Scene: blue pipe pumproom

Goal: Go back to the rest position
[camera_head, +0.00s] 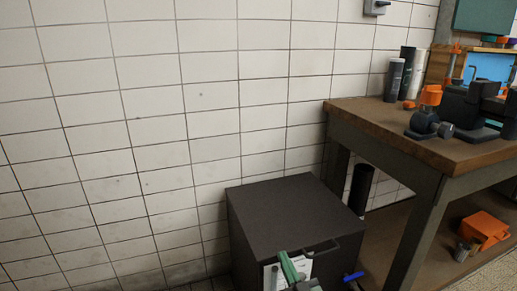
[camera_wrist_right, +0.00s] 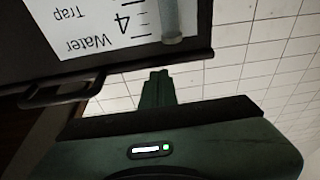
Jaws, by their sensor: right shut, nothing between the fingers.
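My right gripper (camera_head: 290,268) is at the bottom of the head view, in front of a dark grey box (camera_head: 280,205) that stands by the tiled wall. In the right wrist view its green fingers (camera_wrist_right: 157,88) are together, with nothing between them. That view also shows the box's white label (camera_wrist_right: 100,25) reading "Water Trap" and a grey rod (camera_wrist_right: 171,20) in front of it. I cannot tell whether the gripper touches the box. My left gripper is not in view.
A wooden-topped workbench (camera_head: 400,121) stands to the right, with a black vise (camera_head: 465,105) and dark cylinders on it. An orange bin (camera_head: 483,228) sits on its lower shelf. A handle (camera_head: 322,247) sticks out from the box. The wall at left has nothing before it.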

